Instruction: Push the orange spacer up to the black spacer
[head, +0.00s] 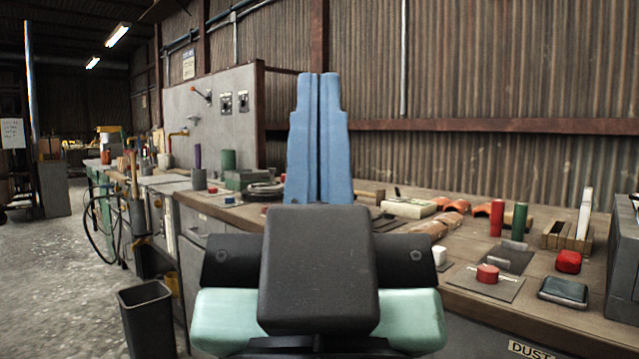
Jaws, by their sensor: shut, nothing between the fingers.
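My gripper (318,82) fills the centre of the head view. Its two blue fingers point upward and lie side by side with only a thin dark line between them. It is shut and empty. I cannot make out an orange spacer, a black spacer or a hanger conveyor in this view. My gripper and wrist hide the middle of the bench behind them.
A wooden workbench (590,328) with several tools and small parts runs along the corrugated wall (450,60). A red cylinder (496,217) and a green cylinder (520,221) stand on it. A dark bin (147,320) stands lower left. Open concrete floor (60,290) lies at left.

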